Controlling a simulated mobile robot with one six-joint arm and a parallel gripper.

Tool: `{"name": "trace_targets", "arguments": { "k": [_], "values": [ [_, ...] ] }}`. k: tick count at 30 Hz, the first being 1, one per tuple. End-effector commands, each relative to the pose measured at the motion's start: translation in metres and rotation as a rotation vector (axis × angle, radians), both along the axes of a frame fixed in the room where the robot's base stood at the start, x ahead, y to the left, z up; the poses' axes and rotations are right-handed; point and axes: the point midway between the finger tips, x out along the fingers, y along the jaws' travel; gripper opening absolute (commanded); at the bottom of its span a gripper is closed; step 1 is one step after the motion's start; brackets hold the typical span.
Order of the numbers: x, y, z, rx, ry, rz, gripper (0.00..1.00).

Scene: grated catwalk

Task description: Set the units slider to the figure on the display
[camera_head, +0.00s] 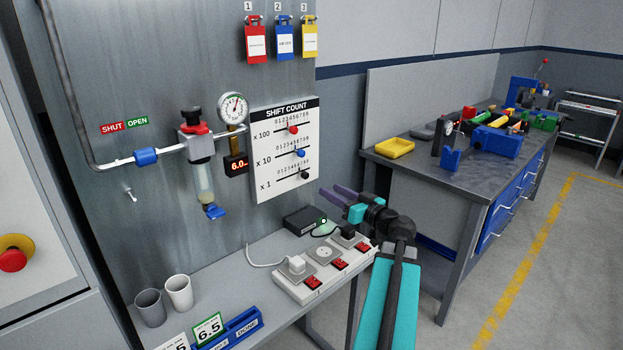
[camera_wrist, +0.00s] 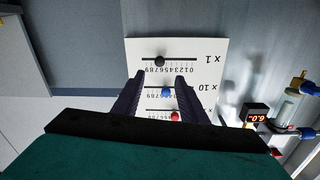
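The shift count board (camera_head: 262,181) is on the steel panel, with three slider rows. The units (x 1) slider's black knob (camera_head: 303,174) is in the bottom row, right of the middle, around 6 or 7; the exact mark is too small to tell. In the wrist view, turned upside down, the black knob (camera_wrist: 159,61) shows ahead between the fingers' lines. A small display (camera_head: 236,165) left of the board shows about 6.0 in orange; it also shows in the wrist view (camera_wrist: 257,117). My gripper (camera_head: 339,201) is open and empty, below and right of the board, apart from it.
The x 10 blue knob (camera_head: 300,153) and x 100 red knob (camera_head: 293,129) sit above. A gauge (camera_head: 233,107) and pipework are left of the board. Below is a shelf with a power strip (camera_head: 322,270), black box (camera_head: 304,219) and cups (camera_head: 179,292). A workbench (camera_head: 440,165) stands right.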

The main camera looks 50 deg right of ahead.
Motion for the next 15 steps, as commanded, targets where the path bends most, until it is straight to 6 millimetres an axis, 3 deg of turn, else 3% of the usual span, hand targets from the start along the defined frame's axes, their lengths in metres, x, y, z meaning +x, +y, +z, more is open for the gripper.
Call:
{"name": "trace_targets", "arguments": {
  "k": [15],
  "values": [
    [0.073, -0.010, 0.002, 0.001, 0.000, 0.000, 0.39]
  ]
}}
